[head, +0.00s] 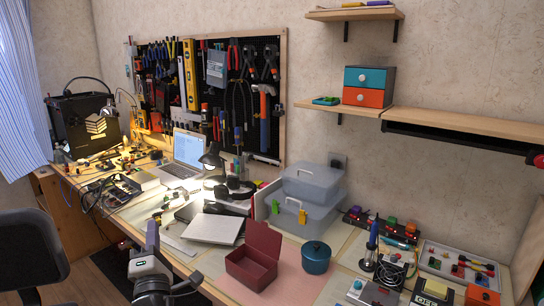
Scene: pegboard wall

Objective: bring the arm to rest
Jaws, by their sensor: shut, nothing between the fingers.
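My arm rises at the bottom left of the head view, in front of the workbench's front edge (190,272). My gripper (186,284) shows as a small dark shape beside the grey and white arm links. It is shut and holds nothing. It is apart from the things on the bench, to the left of an open dark red box (252,272). Its fingertips are small and hard to make out.
A teal lidded pot (316,258) stands right of the red box on a pink mat (298,284). A silver closed laptop (213,229), clear bins (310,200) and electronics crowd the bench. A dark chair (30,250) stands at left. Shelves (460,125) jut out upper right.

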